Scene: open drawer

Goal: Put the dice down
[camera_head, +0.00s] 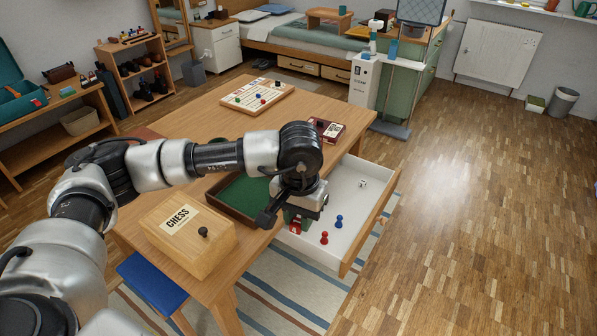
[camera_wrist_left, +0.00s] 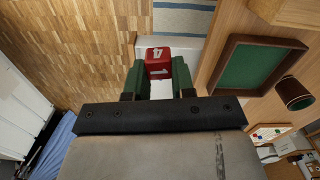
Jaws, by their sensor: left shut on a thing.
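My left gripper (camera_head: 298,220) is shut on a red die (camera_head: 295,227). The die also shows in the left wrist view (camera_wrist_left: 158,62), between the two green fingers, with white numerals 4 and 1 on its faces. In the head view the gripper and die are in front of the near left part of the open white drawer (camera_head: 306,245); their height above its floor is hard to tell. A brown tray with green felt (camera_head: 240,193) lies on the table just left of the gripper, partly hidden by my arm. My right gripper is not in view.
The drawer holds a red pawn (camera_head: 324,238), a blue pawn (camera_head: 339,222) and a white die (camera_head: 362,183). A wooden chess box (camera_head: 187,232) and a dark red box (camera_head: 327,129) sit on the table (camera_head: 200,118). A brown cup (camera_wrist_left: 293,93) shows beside the tray.

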